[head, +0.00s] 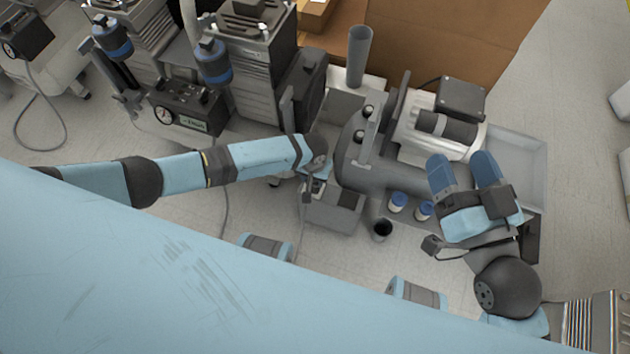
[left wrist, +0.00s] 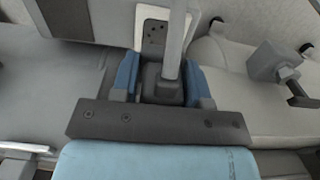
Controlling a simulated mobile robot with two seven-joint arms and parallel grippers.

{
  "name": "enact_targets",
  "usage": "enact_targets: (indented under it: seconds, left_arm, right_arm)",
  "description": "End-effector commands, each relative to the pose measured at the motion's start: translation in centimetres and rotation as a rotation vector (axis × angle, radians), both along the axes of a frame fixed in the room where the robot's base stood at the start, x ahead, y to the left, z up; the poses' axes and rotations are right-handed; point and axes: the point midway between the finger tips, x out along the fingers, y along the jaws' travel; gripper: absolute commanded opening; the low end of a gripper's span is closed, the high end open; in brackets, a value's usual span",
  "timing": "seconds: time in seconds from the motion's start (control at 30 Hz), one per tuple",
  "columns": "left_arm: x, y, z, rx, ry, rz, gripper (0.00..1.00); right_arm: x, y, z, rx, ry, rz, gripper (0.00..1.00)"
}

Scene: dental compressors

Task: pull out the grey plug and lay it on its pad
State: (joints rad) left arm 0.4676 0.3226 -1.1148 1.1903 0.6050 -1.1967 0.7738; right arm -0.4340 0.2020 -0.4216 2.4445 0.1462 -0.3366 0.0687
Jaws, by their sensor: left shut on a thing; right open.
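In the left wrist view the grey plug (left wrist: 163,88) sits between the two blue fingers of my left gripper (left wrist: 163,76), which is shut on it. A light grey bar or cord (left wrist: 176,40) rises from the plug. In the head view my left gripper (head: 317,168) is at the tank's left end, above a grey box (head: 335,212), and hides the plug. My right gripper (head: 464,166) is open and empty above the compressor's right part. I cannot make out the pad for certain.
The grey compressor tank (head: 385,178) carries a motor (head: 425,140). Two blue-capped jars (head: 398,202) and a dark cup (head: 382,229) stand in front. A clear tray (head: 525,165) is at the right. Equipment stacks (head: 250,85) and a pressure gauge unit (head: 185,108) stand at the back left.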

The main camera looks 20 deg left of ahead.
Motion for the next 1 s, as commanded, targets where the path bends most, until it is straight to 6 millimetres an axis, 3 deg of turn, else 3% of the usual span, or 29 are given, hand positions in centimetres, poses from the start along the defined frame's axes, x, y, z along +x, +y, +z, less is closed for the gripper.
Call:
enact_targets:
  seconds: [0.6, 1.0]
  left_arm:
    - [0.0, 0.0, 1.6, 0.000, 0.000, 0.001, 0.04]
    - [0.0, 0.0, 1.7, 0.000, 0.000, 0.000, 0.04]
  right_arm:
    - [-0.4, -0.3, 1.9, 0.023, -0.058, -0.019, 0.70]
    - [-0.3, -0.3, 2.2, 0.032, -0.070, -0.023, 0.70]
